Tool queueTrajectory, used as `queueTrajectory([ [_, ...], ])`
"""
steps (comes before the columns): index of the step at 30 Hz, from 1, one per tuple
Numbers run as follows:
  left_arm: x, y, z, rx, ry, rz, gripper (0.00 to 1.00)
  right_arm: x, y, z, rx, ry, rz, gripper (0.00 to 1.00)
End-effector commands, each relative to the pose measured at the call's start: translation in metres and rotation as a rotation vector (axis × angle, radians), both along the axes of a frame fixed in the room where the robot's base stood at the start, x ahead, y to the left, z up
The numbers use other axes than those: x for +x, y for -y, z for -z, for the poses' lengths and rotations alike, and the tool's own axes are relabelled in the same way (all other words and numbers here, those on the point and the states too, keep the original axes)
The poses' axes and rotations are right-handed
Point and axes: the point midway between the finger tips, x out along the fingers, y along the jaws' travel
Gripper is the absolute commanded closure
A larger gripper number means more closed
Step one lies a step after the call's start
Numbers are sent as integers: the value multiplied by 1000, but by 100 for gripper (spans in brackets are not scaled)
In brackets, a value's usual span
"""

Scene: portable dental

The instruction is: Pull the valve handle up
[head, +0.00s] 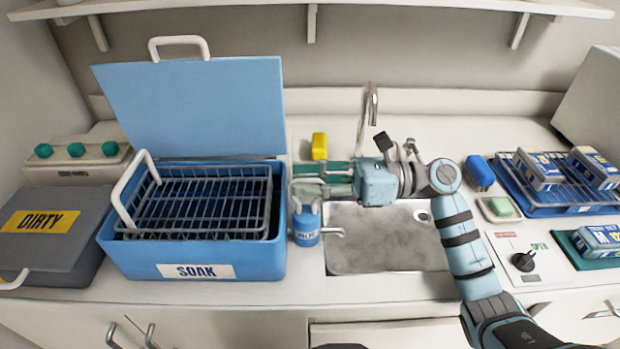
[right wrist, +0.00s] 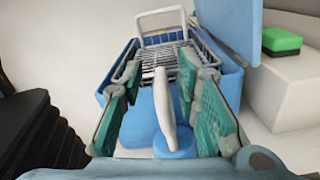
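The valve (head: 306,226) is a blue cylinder with a label, standing between the SOAK tub and the sink. A grey pipe sticks out from its right side. Its pale handle (right wrist: 165,112) rises from the blue valve body (right wrist: 174,146) in the right wrist view. My right gripper (head: 322,178) is just above the valve in the head view, pointing left. In the right wrist view its green-padded fingers (right wrist: 160,108) are apart, one on each side of the handle, with gaps showing. In the head view the fingers partly hide the handle's top. My left gripper is not in view.
The blue SOAK tub (head: 110,243) with a wire basket (head: 205,200) and raised lid stands left of the valve. A sink (head: 385,255) and tap (head: 368,110) are to the right. A yellow block (head: 319,146) is behind the gripper. A grey DIRTY box (head: 60,255) is far left.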

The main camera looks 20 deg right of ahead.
Motion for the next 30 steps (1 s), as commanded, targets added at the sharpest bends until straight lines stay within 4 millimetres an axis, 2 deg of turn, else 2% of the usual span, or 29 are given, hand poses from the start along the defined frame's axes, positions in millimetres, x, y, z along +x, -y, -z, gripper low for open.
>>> queueTrajectory([
  [2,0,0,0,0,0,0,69,0,0,0,0,0,0,73],
  [7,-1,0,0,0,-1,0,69,0,0,0,0,0,0,100],
  [17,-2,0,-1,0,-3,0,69,0,0,-1,0,-1,-1,100],
  [24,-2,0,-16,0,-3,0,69,0,0,-33,0,0,-2,100],
  [30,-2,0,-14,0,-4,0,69,0,0,-36,4,0,0,100],
])
